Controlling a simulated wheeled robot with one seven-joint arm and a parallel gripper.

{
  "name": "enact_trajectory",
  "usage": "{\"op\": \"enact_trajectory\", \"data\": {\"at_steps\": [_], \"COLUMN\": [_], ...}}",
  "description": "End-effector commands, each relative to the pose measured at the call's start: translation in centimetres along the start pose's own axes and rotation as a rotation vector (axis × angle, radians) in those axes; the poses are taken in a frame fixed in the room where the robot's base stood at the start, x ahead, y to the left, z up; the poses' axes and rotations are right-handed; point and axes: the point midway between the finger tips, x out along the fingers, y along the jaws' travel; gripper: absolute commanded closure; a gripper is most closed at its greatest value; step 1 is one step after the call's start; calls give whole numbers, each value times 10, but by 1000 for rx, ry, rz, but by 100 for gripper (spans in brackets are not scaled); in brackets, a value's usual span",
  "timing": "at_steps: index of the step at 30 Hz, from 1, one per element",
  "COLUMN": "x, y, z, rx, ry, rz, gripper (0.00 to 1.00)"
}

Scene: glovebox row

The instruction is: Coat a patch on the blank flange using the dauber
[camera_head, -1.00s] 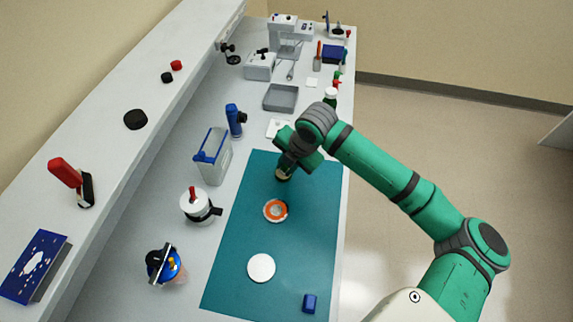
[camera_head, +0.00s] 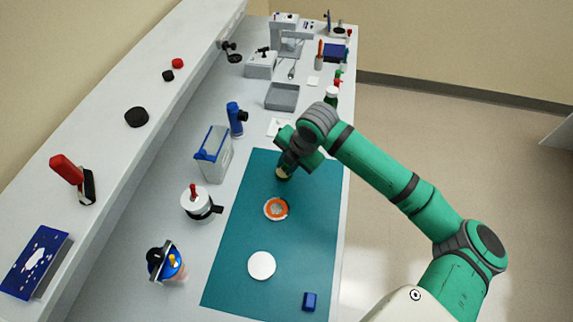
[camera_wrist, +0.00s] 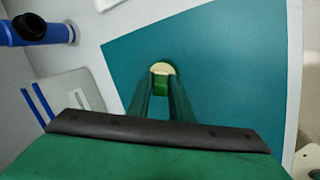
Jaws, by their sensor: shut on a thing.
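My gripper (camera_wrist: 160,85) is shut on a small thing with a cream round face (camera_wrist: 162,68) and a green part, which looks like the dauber. In the head view the cream part of the dauber (camera_head: 283,175) shows just below my gripper, over the teal mat. I cannot tell whether it touches the mat. A plain white disc (camera_head: 261,265), which looks like the blank flange, lies flat near the front of the mat. No coating shows on the white disc.
The teal mat (camera_head: 235,285) also bears a blue block (camera_head: 310,301) at its front right. A white pot with a red knob (camera_head: 196,203), a clear blue-handled container (camera_head: 214,155) and a blue upright tool (camera_head: 235,119) stand left of it. A grey tray (camera_head: 282,97) lies behind.

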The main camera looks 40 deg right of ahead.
Motion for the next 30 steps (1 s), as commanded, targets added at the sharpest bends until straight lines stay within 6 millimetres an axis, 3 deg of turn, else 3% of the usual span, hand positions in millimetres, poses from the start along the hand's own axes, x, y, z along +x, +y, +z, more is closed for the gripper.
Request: {"op": "enact_trajectory", "data": {"at_steps": [8, 30], "x": [-1, -48], "y": [-1, 22], "z": [1, -2], "rx": [2, -10], "ry": [-1, 2], "rz": [-6, -1], "gripper": [100, 100]}}
